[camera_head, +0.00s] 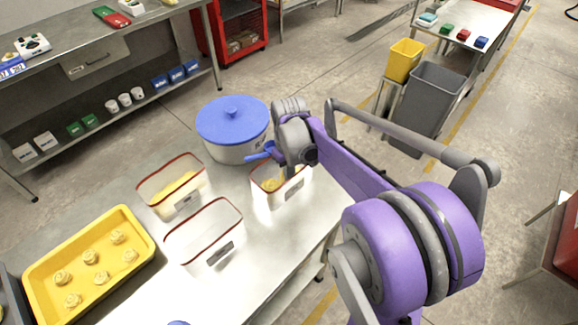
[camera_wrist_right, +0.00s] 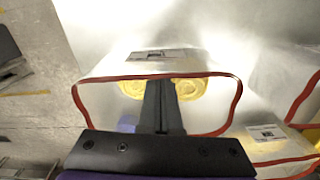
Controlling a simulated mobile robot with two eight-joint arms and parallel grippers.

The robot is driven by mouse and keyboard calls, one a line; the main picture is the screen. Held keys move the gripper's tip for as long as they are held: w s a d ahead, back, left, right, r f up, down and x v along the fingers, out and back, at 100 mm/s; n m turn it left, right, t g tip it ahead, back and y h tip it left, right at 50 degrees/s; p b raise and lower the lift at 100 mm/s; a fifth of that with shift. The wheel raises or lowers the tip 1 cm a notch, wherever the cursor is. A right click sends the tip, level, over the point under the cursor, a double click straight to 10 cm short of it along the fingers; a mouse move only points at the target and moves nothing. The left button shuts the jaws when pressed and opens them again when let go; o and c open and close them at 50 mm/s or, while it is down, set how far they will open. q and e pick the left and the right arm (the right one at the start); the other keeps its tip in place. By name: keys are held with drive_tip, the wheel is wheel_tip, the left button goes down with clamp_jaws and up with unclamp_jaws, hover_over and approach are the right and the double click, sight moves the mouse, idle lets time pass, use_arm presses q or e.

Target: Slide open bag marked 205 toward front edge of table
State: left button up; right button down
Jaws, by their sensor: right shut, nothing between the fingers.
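Three clear open bags with red rims stand on the steel table. The right-hand bag (camera_head: 283,198) holds yellow contents. The back left bag (camera_head: 172,190) also holds yellow contents, and the front bag (camera_head: 203,235) looks empty. Their labels are too small to read, so I cannot tell which is marked 205. My right gripper (camera_head: 290,172) is at the right-hand bag, pointing down at its opening. In the right wrist view its shut, empty fingers (camera_wrist_right: 163,100) reach across the red rim of that bag (camera_wrist_right: 105,98). My left gripper is out of view.
A pot with a blue lid (camera_head: 233,120) stands close behind the right-hand bag. A yellow tray (camera_head: 140,262) with several dough-like pieces lies at the left. Bare steel table (camera_head: 262,250) lies in front of the right-hand bag. A neighbouring bag (camera_wrist_right: 270,148) is beside it in the wrist view.

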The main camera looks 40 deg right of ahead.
drive_tip(key=shift+f, duration=0.4)
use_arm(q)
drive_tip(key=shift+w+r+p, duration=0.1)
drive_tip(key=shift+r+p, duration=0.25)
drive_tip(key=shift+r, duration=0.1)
use_arm(e)
drive_tip(key=s, duration=0.9)
drive_tip(key=s+a, duration=0.1)
drive_tip(key=s, duration=0.3)
drive_tip(key=shift+s+a, duration=0.1)
drive_tip(key=shift+s, duration=0.05)
